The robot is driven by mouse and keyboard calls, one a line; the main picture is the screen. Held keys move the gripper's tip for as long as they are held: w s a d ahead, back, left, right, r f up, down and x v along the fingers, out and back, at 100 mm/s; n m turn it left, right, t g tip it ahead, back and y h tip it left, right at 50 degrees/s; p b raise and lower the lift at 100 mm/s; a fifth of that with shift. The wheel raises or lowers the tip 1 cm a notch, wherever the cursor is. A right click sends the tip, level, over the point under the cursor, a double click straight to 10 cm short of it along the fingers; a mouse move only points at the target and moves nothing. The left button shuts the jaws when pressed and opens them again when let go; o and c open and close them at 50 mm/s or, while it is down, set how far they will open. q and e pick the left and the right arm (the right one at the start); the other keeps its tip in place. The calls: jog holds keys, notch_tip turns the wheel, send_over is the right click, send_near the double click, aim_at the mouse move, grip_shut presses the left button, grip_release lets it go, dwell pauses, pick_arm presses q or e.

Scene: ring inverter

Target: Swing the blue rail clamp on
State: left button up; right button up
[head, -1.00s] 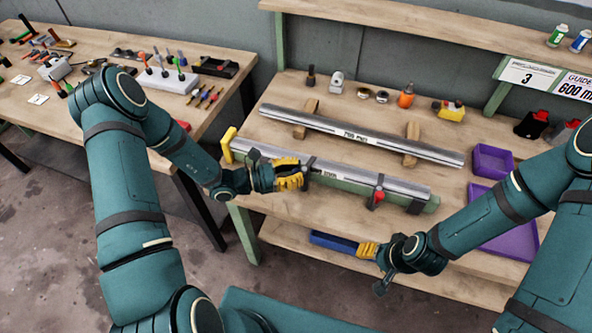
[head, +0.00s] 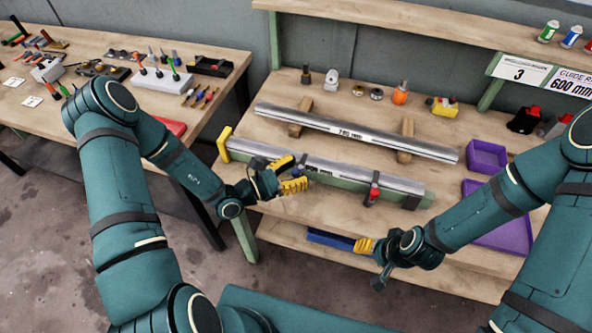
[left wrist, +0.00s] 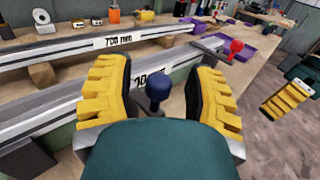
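The blue rail clamp shows in the left wrist view as a dark blue knob (left wrist: 158,88) standing in front of the labelled front rail (left wrist: 60,125). In the head view the front rail (head: 335,174) lies on a green bed, and my left gripper mostly hides the blue knob. A second clamp with a red knob (head: 373,192) sits further right on the bed; it also shows in the left wrist view (left wrist: 236,46). My left gripper (head: 291,175) is open, its yellow fingers on either side of the blue knob with gaps visible. My right gripper (head: 364,246) is in front of the bench, away from the rail.
A rear rail marked 700 mm (head: 400,145) rests on wooden blocks (head: 405,128) behind the bed. A yellow end stop (head: 224,145) is at the bed's left end. Purple trays (head: 488,157) lie to the right. A blue tray (head: 330,240) is on the lower shelf.

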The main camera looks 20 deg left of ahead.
pick_arm(q)
jog(key=v, duration=1.2)
dwell(0.4)
jog(key=s+d+f+m+g+b, duration=0.1)
jog(key=s+d+f+m+g, duration=0.4)
jog(key=s+d+m+g, duration=0.6)
notch_tip(320, 180, down, 6)
jog(key=s+a+m+g+y+b, duration=0.1)
jog(key=s+m+g+y, duration=0.1)
jog(key=m+g+y, duration=0.35)
jog(key=w+d+f+m+t+y, duration=0.1)
jog(key=w+d+m+t+y, duration=0.1)
jog(key=w+m+t, duration=0.4)
jog(key=shift+w+f+m+y+b, duration=0.3)
jog(key=shift+w+m+y+b, duration=0.15)
jog(key=shift+w+m+y, duration=0.55)
